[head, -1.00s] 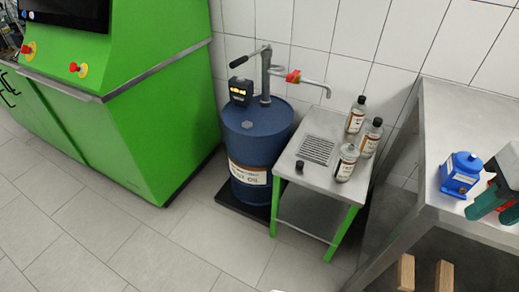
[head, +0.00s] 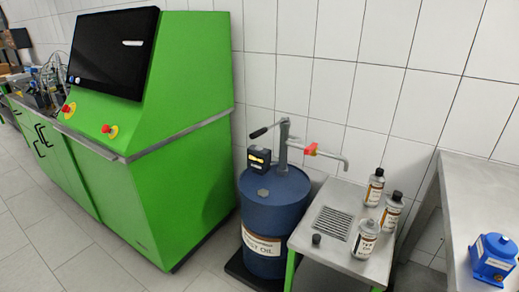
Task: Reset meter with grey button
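The meter (head: 259,160) is a small dark box with a lit yellowish display, mounted at the pump on top of the blue oil drum (head: 268,225). Its buttons are too small to make out, so I cannot tell which one is grey. A hand pump (head: 284,140) with a black-gripped lever and a red-handled spout rises beside the meter. My gripper is not in the head view.
The green testbench (head: 190,150) stands left. A workbench (head: 455,185) with a blue device (head: 493,258) is at right. Floor is clear front left.

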